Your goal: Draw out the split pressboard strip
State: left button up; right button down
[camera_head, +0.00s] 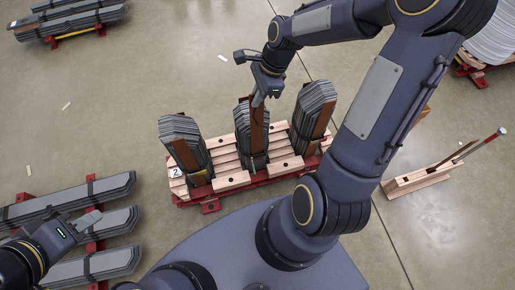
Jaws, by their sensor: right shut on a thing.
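Three upright stacks of dark grey laminations stand on a wooden pallet. Brown strips show on the front faces of the left stack (180,130), the middle stack (244,118) and the right stack (308,105). My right gripper (258,99) is at the top of the middle stack, shut on its brown pressboard strip (258,135). The strip runs down the stack's front; I cannot make out a split at this size. My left gripper (88,222) is at the lower left, over flat grey stacks, with nothing visible in it. Its finger gap is too small to judge.
The wooden pallet (234,180) has a red base and a tag marked 2. Strapped grey stacks (105,188) lie at the lower left, with more at the upper left. A wooden rack (420,180) with strips and a red-ended tool stands right. Floor between is mostly clear.

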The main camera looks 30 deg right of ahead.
jog(key=shift+r+p, duration=4.75)
jog(key=shift+r, duration=0.5)
